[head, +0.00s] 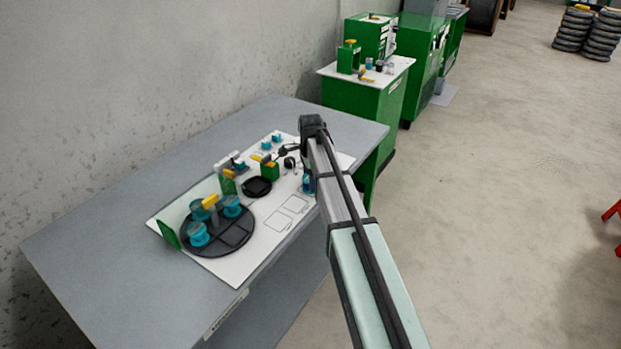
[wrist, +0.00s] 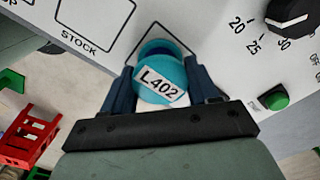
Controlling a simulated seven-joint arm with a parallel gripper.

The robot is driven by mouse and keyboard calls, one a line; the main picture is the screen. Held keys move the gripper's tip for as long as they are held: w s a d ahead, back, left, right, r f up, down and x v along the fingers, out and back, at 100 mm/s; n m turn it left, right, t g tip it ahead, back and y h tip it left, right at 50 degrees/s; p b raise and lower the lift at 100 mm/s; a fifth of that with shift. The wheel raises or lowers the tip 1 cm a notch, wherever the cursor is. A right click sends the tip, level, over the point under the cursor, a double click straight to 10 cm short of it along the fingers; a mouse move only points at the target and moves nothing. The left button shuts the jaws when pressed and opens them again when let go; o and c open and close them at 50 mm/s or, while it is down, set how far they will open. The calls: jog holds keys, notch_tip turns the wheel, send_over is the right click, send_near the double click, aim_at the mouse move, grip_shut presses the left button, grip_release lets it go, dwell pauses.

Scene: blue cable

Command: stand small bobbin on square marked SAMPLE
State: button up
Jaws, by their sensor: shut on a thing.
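The small teal bobbin (wrist: 160,72), with a white label reading L402, is between the two dark blue fingers of my gripper (wrist: 161,66), which is shut on it. In the wrist view it overlaps the lower part of an outlined square (wrist: 150,14); any word under that square is hidden. I cannot tell whether the bobbin touches the board. The square beside it (wrist: 92,18) reads STOCK. No SAMPLE lettering is readable. In the head view my gripper (head: 309,183) is at the board's right side, near two outlined squares (head: 294,204), partly hidden by my arm.
A black round tray (head: 234,238) with several larger teal bobbins is on the board's left. A black dial (wrist: 290,14) and green button (wrist: 274,99) lie right of my gripper.

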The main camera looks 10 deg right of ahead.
jog(key=o, duration=1.1)
jog(key=shift+o, duration=0.2)
jog(key=shift+r, duration=0.1)
notch_tip(320, 180, up, 12)
jog(key=shift+o, duration=0.4)
